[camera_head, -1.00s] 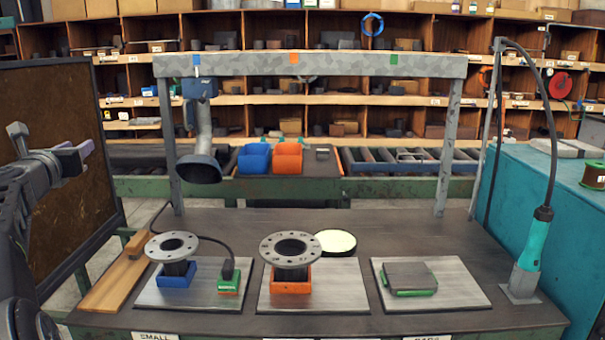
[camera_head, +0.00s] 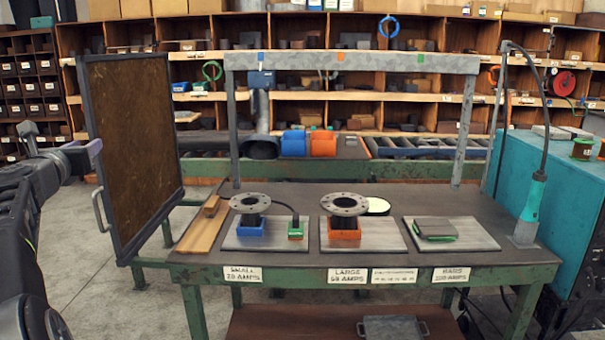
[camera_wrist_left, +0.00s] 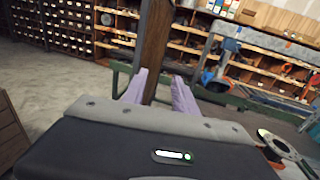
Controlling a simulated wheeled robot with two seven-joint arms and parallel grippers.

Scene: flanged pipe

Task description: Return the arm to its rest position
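My left gripper (camera_head: 90,150), with pale purple fingers, is raised at the left of the head view, in front of the dark brown framed screen (camera_head: 135,150). In the left wrist view its two fingers (camera_wrist_left: 160,92) stand apart. A brown upright shows behind the gap, and I see nothing held. My left arm is bent at the left edge of the head view. My right gripper is out of view. A small flanged pipe (camera_head: 250,204) stands in a blue holder and a larger one (camera_head: 344,206) in an orange holder, both upright on the workbench (camera_head: 300,190).
The bench's front edge stands ahead, with a lower shelf (camera_head: 290,325) beneath. A teal cabinet (camera_head: 555,190) is at the right. A grey frame (camera_head: 350,62) spans the bench. The floor (camera_head: 135,310) at lower left is clear.

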